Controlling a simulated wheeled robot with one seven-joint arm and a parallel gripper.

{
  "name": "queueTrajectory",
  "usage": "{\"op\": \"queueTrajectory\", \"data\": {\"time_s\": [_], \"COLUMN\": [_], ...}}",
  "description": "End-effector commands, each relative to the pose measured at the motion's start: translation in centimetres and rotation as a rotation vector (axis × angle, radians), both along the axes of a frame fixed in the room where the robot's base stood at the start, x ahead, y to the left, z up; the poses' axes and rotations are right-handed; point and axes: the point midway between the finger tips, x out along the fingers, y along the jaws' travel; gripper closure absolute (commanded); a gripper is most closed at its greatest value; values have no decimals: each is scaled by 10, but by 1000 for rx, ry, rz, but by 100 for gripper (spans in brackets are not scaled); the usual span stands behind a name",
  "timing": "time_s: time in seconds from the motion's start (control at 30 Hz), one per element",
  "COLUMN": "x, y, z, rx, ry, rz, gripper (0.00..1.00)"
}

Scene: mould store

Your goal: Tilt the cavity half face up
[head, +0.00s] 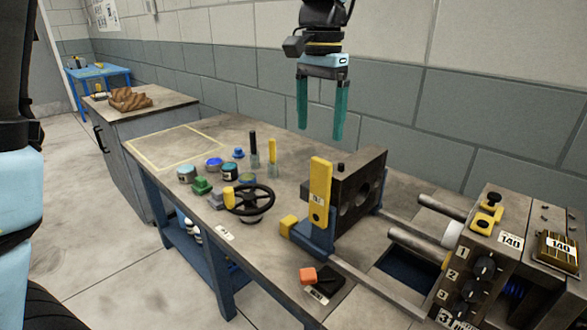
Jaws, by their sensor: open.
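The cavity half looks to be the dark brown block (361,192) with round openings in its side face. It stands upright on the bench, in or beside a blue cradle (318,239). My gripper (319,132) hangs above and behind the block, pointing down. Its two teal fingers are apart with nothing between them. The block's far side and its underside are hidden.
A black handwheel (249,201) and several small pots and jars stand left of the block. An orange-and-black item (316,281) lies in front. A yellow-outlined area (172,149) on the bench is clear.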

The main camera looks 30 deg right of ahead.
Motion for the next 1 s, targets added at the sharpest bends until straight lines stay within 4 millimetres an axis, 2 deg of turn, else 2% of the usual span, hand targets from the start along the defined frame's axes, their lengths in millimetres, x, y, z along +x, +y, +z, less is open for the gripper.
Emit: {"op": "queueTrajectory", "data": {"time_s": [0.1,0.27,0.7,1.0], "x": [-11,-12,-11,-11], "y": [-10,-9,-9,-9], "z": [1,-14,-89,-105], "rx": [4,7,6,4], "ry": [2,4,4,2], "rz": [-35,-36,-35,-34], "gripper": [10,10,10,10]}}
